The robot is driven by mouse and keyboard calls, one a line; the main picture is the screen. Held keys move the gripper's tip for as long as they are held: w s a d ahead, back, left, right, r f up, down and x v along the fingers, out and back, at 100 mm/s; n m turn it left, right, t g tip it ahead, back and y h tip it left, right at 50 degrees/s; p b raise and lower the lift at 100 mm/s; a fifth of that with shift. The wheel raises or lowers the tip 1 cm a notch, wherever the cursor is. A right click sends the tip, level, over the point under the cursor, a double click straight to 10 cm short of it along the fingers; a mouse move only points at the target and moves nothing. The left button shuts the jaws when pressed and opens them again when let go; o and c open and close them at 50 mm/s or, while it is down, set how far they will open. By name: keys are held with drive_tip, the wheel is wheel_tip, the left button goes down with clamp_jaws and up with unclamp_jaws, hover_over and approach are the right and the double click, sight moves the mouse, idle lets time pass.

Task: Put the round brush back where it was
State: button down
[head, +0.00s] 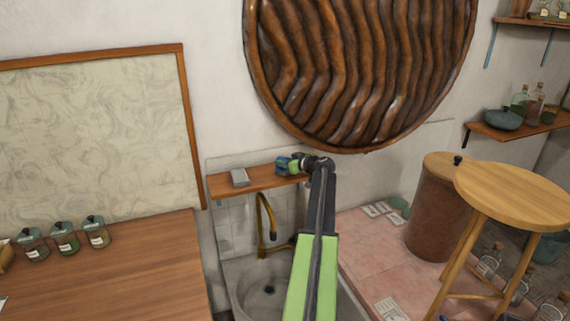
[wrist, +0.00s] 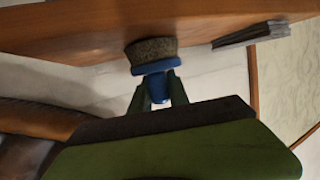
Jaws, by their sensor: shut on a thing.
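The round brush (wrist: 150,51) has a grey-brown bristle head, a blue base and a blue handle. My gripper (wrist: 159,88) is shut on the blue handle. In the head view my gripper (head: 287,165) is at the right part of a wooden wall shelf (head: 258,184) above the sink. In the wrist view the bristle head overlaps the shelf (wrist: 90,28); I cannot tell if it touches. In the head view the brush is too small to make out clearly beside the gripper.
A grey block (head: 239,178) lies on the shelf's left part. Below are a brass tap (head: 265,222) and a sink (head: 262,285). A large ribbed wooden disc (head: 360,70) hangs above right. A wooden counter with jars (head: 65,238) is left; a round stool (head: 515,200) is right.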

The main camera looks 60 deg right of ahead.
drive_tip(key=shift+f, duration=0.2)
drive_tip(key=c, duration=1.3)
unclamp_jaws()
drive_tip(key=shift+o, duration=0.2)
drive_tip(key=shift+r, duration=0.1)
drive_tip(key=shift+s+r, duration=0.1)
drive_tip(key=shift+r, duration=0.15)
drive_tip(key=p+v, duration=0.3)
drive_tip(key=v, duration=0.8)
drive_tip(key=shift+s+p, duration=0.3)
drive_tip(key=shift+s, duration=0.1)
drive_tip(key=shift+a, duration=0.1)
